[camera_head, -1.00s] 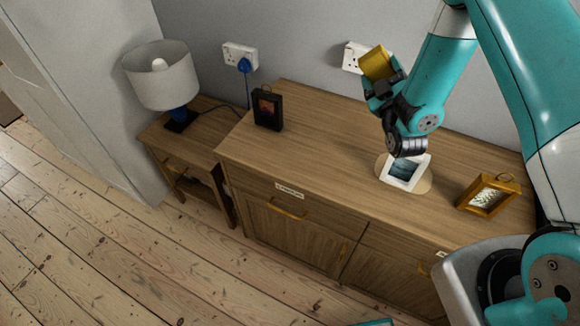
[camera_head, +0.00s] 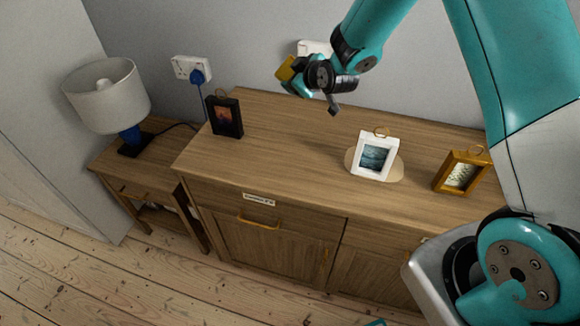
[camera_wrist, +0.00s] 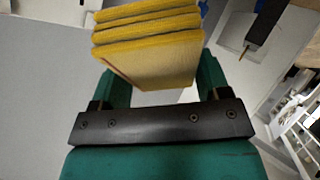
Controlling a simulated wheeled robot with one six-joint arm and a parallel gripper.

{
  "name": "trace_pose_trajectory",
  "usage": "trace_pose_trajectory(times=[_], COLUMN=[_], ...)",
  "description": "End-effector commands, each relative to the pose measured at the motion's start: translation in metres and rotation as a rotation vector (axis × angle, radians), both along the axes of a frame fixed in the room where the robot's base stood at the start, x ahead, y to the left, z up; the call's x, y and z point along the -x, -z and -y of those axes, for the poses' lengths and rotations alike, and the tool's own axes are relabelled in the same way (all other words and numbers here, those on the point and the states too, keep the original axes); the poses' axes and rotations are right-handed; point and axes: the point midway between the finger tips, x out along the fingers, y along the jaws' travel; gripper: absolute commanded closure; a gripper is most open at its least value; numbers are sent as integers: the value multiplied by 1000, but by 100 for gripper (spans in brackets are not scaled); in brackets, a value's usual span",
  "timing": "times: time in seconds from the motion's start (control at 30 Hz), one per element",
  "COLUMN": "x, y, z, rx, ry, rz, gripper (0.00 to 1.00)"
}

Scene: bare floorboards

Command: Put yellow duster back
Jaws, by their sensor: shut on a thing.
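The yellow duster (camera_wrist: 150,50) is a folded cloth with stacked layers, held between the two fingers of my gripper (camera_wrist: 155,85) in the wrist view. In the head view my gripper (camera_head: 298,78) is raised above the back of the wooden sideboard (camera_head: 280,130), near the wall. The yellow duster (camera_head: 286,69) shows there as a small patch, partly hidden by the gripper. It is clear of the sideboard top.
A black frame (camera_head: 225,117), a white frame (camera_head: 375,157) on a pale round mat (camera_head: 394,172) and a gold frame (camera_head: 461,173) stand on the sideboard. A lamp (camera_head: 105,94) stands on the side table (camera_head: 112,163) at left. The sideboard's middle top is clear.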

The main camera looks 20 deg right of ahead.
Motion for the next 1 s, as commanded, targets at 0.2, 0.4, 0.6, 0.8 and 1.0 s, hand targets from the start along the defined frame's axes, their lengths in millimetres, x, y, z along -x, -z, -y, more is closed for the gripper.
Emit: trace_pose_trajectory(times=[0.2,0.4,0.6,0.8,1.0], x=[11,45,81,93,93], y=[6,-4,-20,-8,47], z=[-28,-47,-51,-52,-52], rx=[-38,-34,-7,2,2], ry=[-93,-198,-281,-305,-305], rz=[-330,-612,-771,-819,-822], gripper=[53,53,53,53,53])
